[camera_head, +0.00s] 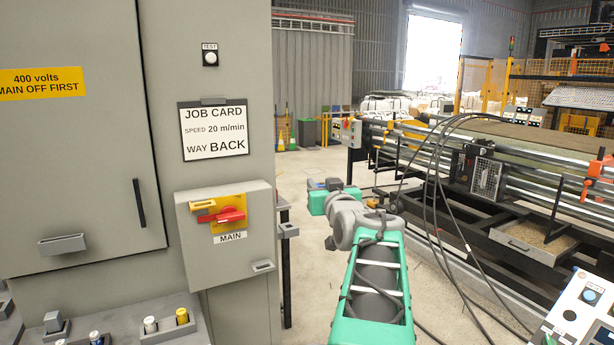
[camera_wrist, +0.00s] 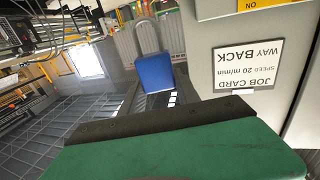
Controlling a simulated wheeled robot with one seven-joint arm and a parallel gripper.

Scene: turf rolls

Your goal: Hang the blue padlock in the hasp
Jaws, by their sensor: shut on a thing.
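The blue padlock (camera_wrist: 155,72) shows in the wrist view just beyond the dark edge of my green gripper (camera_wrist: 160,125), with its grey shackle toward the top of that upside-down picture. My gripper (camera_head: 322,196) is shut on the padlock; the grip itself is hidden. In the head view it is right of the cabinet's switch box, in free air. The box carries a red switch handle (camera_head: 230,216) and an orange tab (camera_head: 203,205) on a yellow plate above the MAIN label. I cannot make out the hasp's hole. The padlock is apart from the box.
The grey cabinet (camera_head: 85,120) fills the left, with a job card (camera_head: 213,130) above the switch box (camera_head: 235,258). Cables (camera_head: 440,170) and a roller machine (camera_head: 500,190) stand at right. A shelf with several small items is lower left.

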